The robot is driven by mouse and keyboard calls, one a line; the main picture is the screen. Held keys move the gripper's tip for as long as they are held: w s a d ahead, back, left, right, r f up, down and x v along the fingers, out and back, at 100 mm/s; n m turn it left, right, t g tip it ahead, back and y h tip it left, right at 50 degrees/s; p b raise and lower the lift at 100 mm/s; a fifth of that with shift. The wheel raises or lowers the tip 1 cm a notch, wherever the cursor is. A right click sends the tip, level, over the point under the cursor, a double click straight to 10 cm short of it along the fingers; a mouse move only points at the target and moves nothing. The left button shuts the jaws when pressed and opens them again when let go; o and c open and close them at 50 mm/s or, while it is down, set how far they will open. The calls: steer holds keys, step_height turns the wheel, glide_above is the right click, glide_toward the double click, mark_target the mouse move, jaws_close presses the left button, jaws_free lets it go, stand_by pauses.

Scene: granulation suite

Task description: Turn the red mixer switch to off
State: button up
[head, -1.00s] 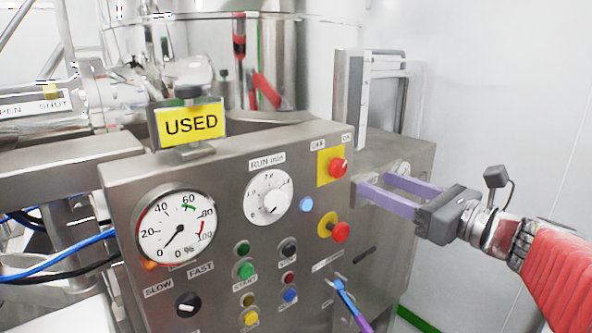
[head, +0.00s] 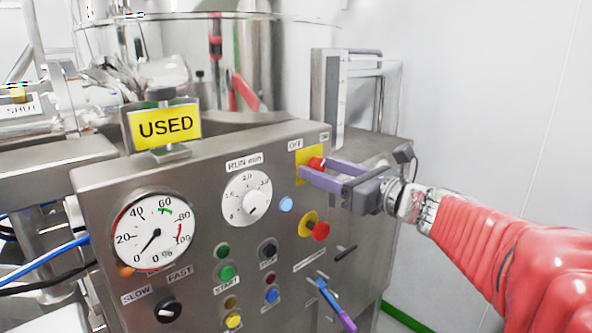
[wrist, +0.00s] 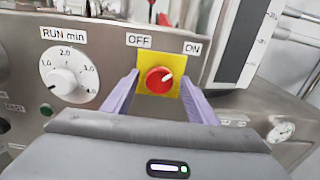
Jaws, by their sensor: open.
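The red mixer switch (head: 316,164) sits on a yellow square plate (head: 304,173) at the upper right of the steel panel, under OFF and ON labels. In the wrist view the red knob (wrist: 159,80) has a white pointer line aimed up and right, toward the ON label (wrist: 192,48). My gripper (head: 320,173) is open, its purple fingers on either side of the knob. The wrist view also shows the knob between the fingers (wrist: 160,96). I cannot tell whether either finger touches it. In the head view the fingers partly hide the knob and plate.
A red emergency-type button (head: 320,231) on a yellow base stands out just below. A white RUN min dial (head: 246,198) and a blue button (head: 286,204) lie to the left. A blue-purple lever (head: 335,304) sticks out lower down. A yellow USED sign (head: 165,127) stands on top.

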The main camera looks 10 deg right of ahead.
steer(key=shift+c, duration=0.5)
steer(key=c, duration=0.9)
steer(key=shift+d, duration=0.15)
steer(key=shift+c, duration=0.3)
